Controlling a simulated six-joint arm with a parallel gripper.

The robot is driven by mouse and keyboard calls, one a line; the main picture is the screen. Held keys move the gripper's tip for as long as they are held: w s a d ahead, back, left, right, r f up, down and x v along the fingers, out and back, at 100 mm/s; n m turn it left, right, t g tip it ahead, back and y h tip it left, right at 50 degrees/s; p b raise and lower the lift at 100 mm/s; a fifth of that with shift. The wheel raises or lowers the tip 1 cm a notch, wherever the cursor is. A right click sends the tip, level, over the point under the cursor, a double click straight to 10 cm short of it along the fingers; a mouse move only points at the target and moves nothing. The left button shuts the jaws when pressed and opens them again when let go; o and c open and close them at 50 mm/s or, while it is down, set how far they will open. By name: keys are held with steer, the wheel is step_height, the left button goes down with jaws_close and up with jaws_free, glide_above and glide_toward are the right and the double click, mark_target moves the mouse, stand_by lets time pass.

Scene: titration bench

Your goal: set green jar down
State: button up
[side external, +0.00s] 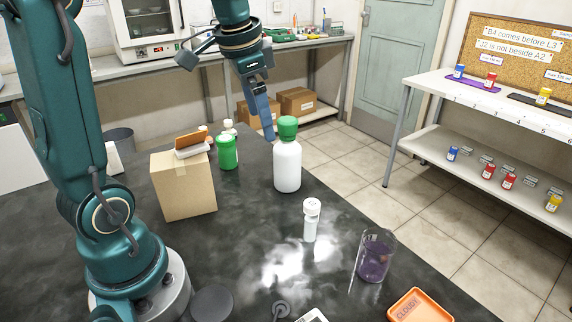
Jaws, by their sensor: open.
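A green jar (227,153) stands upright on the dark bench, behind and to the right of the cardboard box. A white bottle with a green cap (287,165) stands upright to its right. My gripper (269,135) points down with its blue fingers between the two, close to the left side of the green cap. It is open, and nothing shows held in it. The fingers overlap in this view, so whether they touch the bottle cannot be told. The green jar is clear of the fingers in the picture.
A cardboard box (184,188) with small items on top stands left of the green jar. A small white bottle (311,220), a beaker of purple liquid (374,258) and an orange tray (420,306) are nearer the front. Bare bench lies between box and small bottle.

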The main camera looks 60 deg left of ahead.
steer(key=s+d+f+n+t+h, duration=0.1)
steer(key=s+d+f, duration=0.3)
steer(key=s+d, duration=0.7)
steer(key=shift+n+t, duration=0.7)
steer(key=shift+t, duration=0.2)
steer(key=shift+s, duration=0.1)
